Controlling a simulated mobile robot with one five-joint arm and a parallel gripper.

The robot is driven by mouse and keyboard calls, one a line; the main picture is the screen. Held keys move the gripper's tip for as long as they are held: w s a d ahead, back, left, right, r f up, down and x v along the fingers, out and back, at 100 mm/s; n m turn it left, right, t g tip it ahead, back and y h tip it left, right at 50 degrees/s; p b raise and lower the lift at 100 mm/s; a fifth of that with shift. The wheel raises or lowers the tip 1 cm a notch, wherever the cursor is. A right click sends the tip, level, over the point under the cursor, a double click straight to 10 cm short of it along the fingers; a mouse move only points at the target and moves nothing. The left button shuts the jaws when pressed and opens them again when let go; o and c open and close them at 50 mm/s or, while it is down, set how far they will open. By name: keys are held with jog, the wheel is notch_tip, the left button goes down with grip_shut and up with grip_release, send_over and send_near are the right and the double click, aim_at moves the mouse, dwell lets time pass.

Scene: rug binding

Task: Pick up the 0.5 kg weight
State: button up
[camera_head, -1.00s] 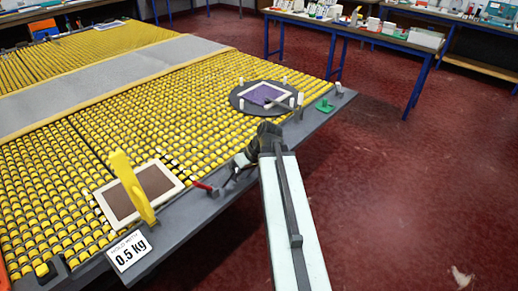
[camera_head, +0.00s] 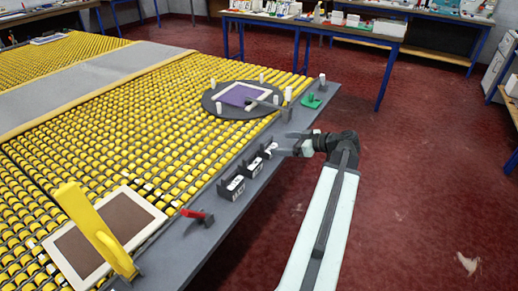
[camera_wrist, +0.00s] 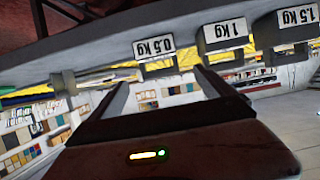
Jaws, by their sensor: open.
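The 0.5 kg weight shows in the wrist view as a dark block (camera_wrist: 158,69) beside a white "0.5 Kg" label (camera_wrist: 153,46), at upper middle. Blocks labelled 1 Kg (camera_wrist: 226,35) and 1.5 Kg (camera_wrist: 293,17) stand to its right. My gripper (camera_wrist: 163,78) is open and empty, its two fingers pointing toward the row, apart from the 0.5 kg block as far as I can see. In the head view, my gripper (camera_head: 283,144) is at the table edge beside a row of small black blocks (camera_head: 235,188); their labels are too small to read.
The table (camera_head: 200,235) has yellow rollers and a grey edge. A red-handled tool (camera_head: 197,215), a yellow upright piece (camera_head: 95,230) by a framed brown mat (camera_head: 115,217), and a round dark turntable (camera_head: 225,108) lie along it.

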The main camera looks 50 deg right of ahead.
aim_at(267, 139)
jog(key=b+x, duration=0.2)
jog(key=x, duration=0.6)
jog(key=shift+w+b, duration=0.2)
jog(key=shift+b, duration=0.15)
grip_shut()
notch_tip(267, 139, up, 4)
jog(key=p, duration=0.3)
jog(key=shift+f+p, duration=0.1)
jog(key=shift+p, duration=0.3)
jog(key=s+d, duration=0.1)
jog(key=s, duration=0.7)
jog(key=s+d+r+p, duration=0.1)
jog(key=s+d, duration=0.1)
jog(key=s, duration=0.5)
jog(key=shift+s+d+r, duration=0.15)
jog(key=shift+s+d, duration=0.1)
jog(key=shift+s, duration=0.15)
